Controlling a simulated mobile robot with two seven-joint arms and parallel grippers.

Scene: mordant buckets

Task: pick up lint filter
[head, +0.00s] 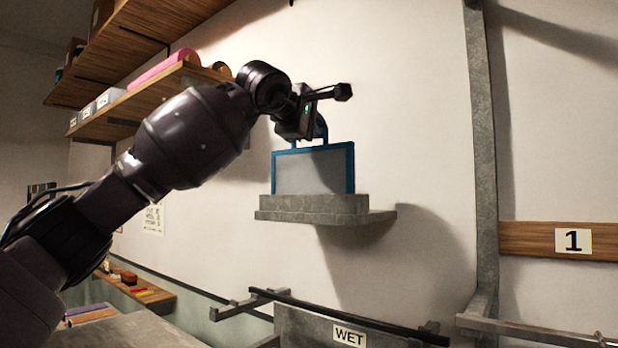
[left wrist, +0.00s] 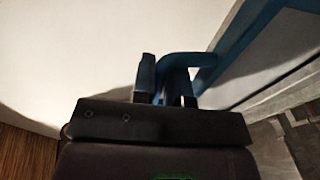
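The lint filter (head: 313,171) is a grey panel in a blue frame with a blue handle on top. In the head view it stands upright in a grey stone block (head: 310,203) on the wall. My left gripper (head: 322,130) is at the handle from above. In the left wrist view, the blue handle (left wrist: 195,60) runs between the two close-set fingers (left wrist: 168,88), and the gripper looks shut on it. The filter's lower edge is hidden in the block. My right gripper is not in view.
Wooden shelves with boxes and a pink roll (head: 163,67) hang at the upper left, close to my left arm. A grey post (head: 482,130) runs up the wall at right. A bin labelled WET (head: 349,335) stands below. The wall above the filter is clear.

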